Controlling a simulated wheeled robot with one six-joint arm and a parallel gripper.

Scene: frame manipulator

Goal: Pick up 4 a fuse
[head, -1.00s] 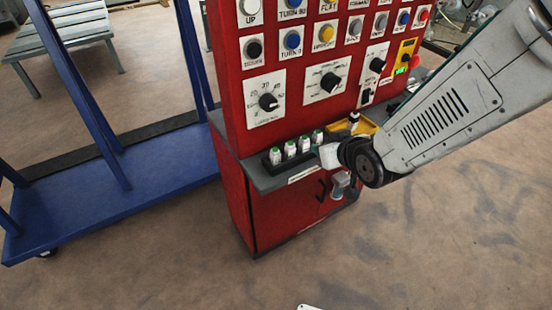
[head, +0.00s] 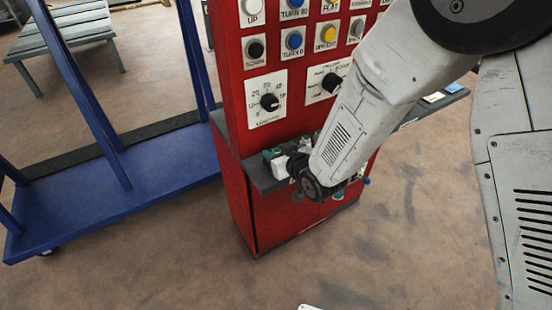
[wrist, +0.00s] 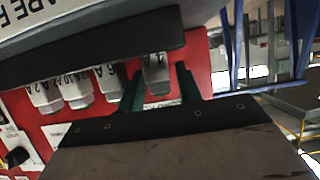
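In the wrist view, upside down, the 4 A fuse (wrist: 157,75) is a light grey block marked 4, set in the dark holder (wrist: 95,50). My gripper (wrist: 158,82) has its two green fingers on either side of this fuse, with a gap on each side. It is open and holds nothing. The fuses marked 6 A (wrist: 108,80), 10 A (wrist: 76,92) and 2 A (wrist: 44,94) stand in a row to the left. In the head view, my wrist covers most of the fuse row.
The red control panel (head: 237,75) with knobs and buttons rises behind the grey shelf (head: 262,178). A blue frame cart (head: 110,200) stands to the left. The floor in front is clear.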

